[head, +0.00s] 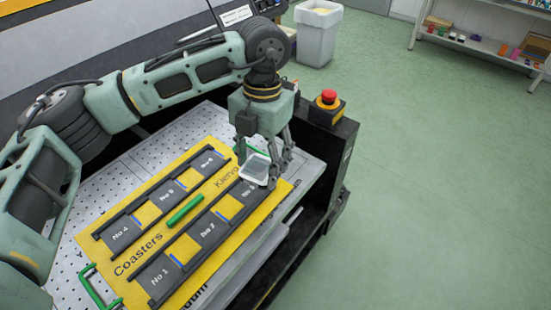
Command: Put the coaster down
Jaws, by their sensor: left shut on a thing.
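My left gripper (262,160) points down at the right end of the yellow coaster board (205,215). It is shut on a white-rimmed coaster (256,167) with a greyish middle. The coaster is at the dark place marked No 3 (246,190) and partly covers it. I cannot tell whether it touches the board. Dark places No 1 (160,278) and No 2 (207,230) lie in the same row. The other row has more dark numbered places, such as No 4 (120,236). My right gripper is not in view.
A green bar handle (185,211) lies mid-board, and another green handle (97,290) is at the near left corner. A red emergency button (328,97) stands past the gripper. A grey bin (317,35) and a shelf (480,45) stand beyond open green floor.

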